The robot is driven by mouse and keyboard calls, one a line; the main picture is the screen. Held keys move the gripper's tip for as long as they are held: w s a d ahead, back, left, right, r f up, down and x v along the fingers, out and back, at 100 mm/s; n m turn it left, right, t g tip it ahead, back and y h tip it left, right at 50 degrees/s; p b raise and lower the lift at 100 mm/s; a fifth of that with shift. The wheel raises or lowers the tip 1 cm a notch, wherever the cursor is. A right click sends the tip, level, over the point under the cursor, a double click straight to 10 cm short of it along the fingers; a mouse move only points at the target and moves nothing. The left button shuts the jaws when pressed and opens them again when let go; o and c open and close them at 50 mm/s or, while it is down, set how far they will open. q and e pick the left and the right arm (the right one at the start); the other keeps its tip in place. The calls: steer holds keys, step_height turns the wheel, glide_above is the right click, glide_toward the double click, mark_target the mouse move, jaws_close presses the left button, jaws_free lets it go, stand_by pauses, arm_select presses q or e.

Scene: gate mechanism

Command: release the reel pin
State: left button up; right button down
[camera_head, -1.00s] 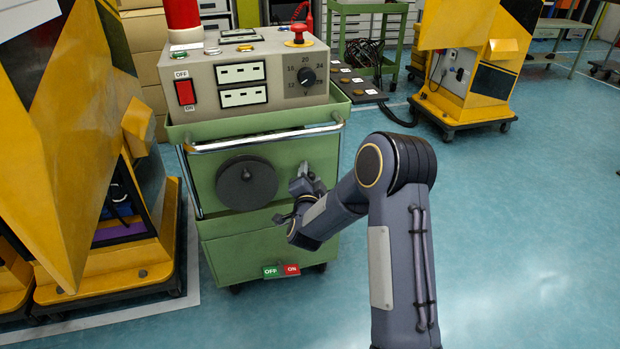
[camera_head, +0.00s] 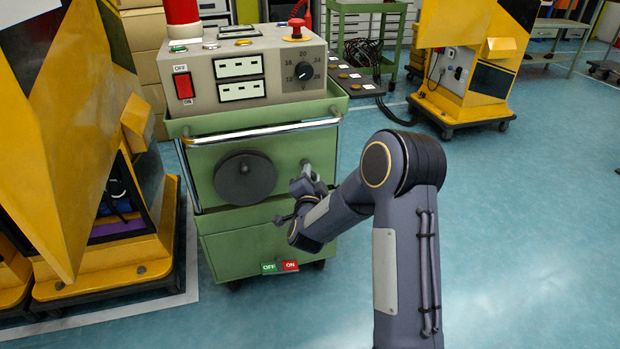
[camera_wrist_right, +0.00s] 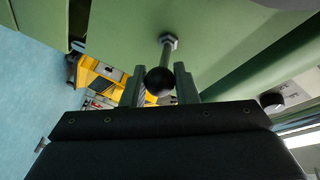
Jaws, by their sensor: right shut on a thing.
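The reel pin (camera_wrist_right: 158,80) shows in the right wrist view as a black ball knob on a metal rod. The rod passes through a hex nut on a green panel. My right gripper (camera_wrist_right: 158,88) has one finger on each side of the knob and is shut on it. In the head view the right gripper (camera_head: 308,184) is in front of the green cart (camera_head: 215,250), right of the dark round reel (camera_head: 245,178). The pin is small there and mostly hidden by the gripper. My left gripper is not in view.
A chrome handle bar (camera_head: 262,131) crosses the cart above the reel. A control box (camera_head: 243,75) with a red switch (camera_head: 184,87) stands on top. Yellow machines stand at the left (camera_head: 70,140) and back right (camera_head: 465,80). Blue floor is clear at right.

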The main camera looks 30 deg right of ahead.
steer(key=shift+s+f, duration=0.1)
steer(key=c, duration=1.2)
jaws_free()
steer(key=shift+o, duration=0.2)
steer(key=p+v, duration=0.1)
steer(key=v, duration=0.7)
